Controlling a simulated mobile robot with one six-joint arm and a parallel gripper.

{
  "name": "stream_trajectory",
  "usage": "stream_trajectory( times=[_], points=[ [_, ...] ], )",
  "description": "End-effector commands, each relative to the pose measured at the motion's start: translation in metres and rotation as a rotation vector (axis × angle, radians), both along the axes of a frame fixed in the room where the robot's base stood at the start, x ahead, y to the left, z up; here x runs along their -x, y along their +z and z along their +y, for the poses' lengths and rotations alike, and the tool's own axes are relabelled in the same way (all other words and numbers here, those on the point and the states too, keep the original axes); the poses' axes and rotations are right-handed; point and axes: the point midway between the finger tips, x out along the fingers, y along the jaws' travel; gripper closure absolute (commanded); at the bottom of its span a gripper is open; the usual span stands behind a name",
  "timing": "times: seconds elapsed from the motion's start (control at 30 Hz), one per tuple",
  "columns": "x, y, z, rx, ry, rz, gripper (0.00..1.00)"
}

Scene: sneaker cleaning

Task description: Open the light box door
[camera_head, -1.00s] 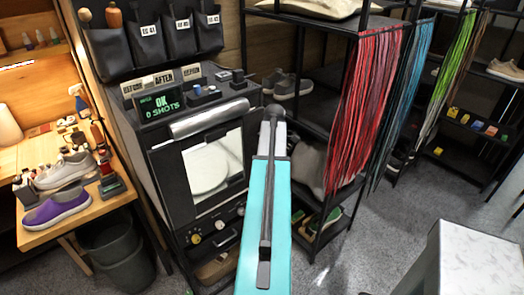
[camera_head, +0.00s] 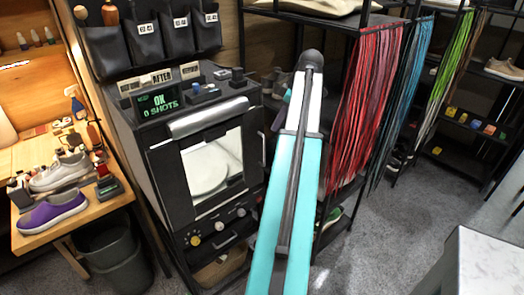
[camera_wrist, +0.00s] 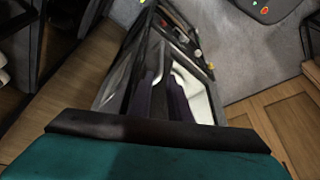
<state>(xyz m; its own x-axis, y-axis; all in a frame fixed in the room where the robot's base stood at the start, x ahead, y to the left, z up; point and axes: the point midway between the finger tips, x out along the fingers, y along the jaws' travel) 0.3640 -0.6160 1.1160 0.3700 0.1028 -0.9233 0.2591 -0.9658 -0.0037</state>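The light box (camera_head: 160,200) is a dark cabinet at the left middle of the head view. Its door (camera_head: 175,165) looks shut, with a window showing a white round plate inside. A silver bar (camera_head: 208,118) runs across above the window, and a thin upright bar (camera_head: 262,148) stands at the right edge. My teal arm rises to the right of the box and hides most of my gripper there. In the wrist view my gripper's dark fingers (camera_wrist: 160,98) point toward the tilted light box (camera_wrist: 198,95). Whether they touch it or hold anything is unclear.
Knobs (camera_head: 195,240) sit below the door. A bench with shoes (camera_head: 52,211) and a dark bin (camera_head: 117,258) are on the left. A black rack with red laces (camera_head: 362,100) stands close on the right. A pale tabletop (camera_head: 490,262) is at the lower right; grey floor lies between.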

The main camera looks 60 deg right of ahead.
Motion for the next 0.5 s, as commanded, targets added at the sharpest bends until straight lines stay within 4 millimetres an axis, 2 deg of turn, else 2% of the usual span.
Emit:
stream_trajectory(
  times=[0.27,0.5],
  points=[
    [-0.002,-0.004,0.002,-0.001,0.002,0.001,0.83],
    [-0.009,-0.018,0.004,-0.002,0.003,0.001,0.83]
  ],
)
